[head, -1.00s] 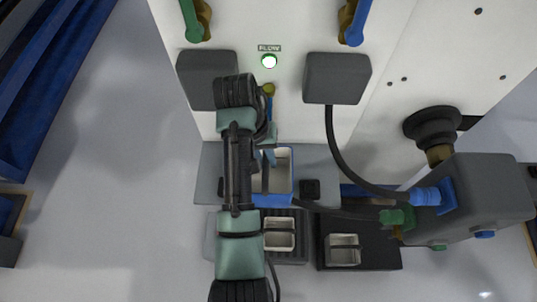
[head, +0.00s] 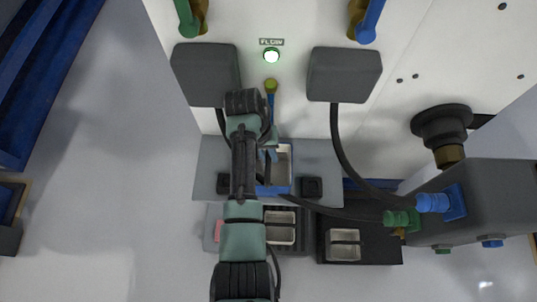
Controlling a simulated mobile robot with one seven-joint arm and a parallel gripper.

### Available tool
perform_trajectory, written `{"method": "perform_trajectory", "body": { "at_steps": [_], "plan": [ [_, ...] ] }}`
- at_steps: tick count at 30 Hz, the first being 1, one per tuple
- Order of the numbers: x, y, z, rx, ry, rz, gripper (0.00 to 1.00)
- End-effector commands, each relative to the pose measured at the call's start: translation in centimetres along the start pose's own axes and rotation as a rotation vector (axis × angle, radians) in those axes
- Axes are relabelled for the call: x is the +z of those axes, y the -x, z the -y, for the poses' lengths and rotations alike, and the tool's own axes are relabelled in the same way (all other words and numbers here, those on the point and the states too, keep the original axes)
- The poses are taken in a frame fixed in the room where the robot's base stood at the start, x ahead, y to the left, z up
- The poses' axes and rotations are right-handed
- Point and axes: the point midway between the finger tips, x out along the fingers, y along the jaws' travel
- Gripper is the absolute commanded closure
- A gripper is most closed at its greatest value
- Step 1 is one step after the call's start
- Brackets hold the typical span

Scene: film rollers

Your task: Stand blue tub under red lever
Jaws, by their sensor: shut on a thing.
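The blue tub (head: 281,189), with a pale inside, is at the grey shelf (head: 325,170) at the foot of the white panel. My gripper (head: 268,157) is shut on the tub, reaching down at its left side. My arm covers the tub's left part and most of the fingers. Whether the tub's base touches the shelf is unclear. No red lever shows. A green lever (head: 186,18) and a blue lever (head: 367,20) are on the panel at the top.
A small lever with a yellow knob (head: 271,86) is above the tub. Two dark boxes flank it, the right box (head: 345,75) with a hanging cable. A black block (head: 312,187) is right of the tub.

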Motion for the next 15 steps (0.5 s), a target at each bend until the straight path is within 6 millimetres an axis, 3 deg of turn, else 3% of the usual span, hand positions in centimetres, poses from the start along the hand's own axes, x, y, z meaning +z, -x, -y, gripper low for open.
{"method": "perform_trajectory", "body": {
  "at_steps": [12,13,15],
  "plan": [
    [-0.07,-0.7,0.15,0.0,-0.001,-0.002,1.0],
    [-0.04,-0.68,0.15,0.0,-0.001,-0.001,0.77],
    [-0.04,-0.64,0.15,0.0,-0.001,-0.001,0.65]
  ]
}}
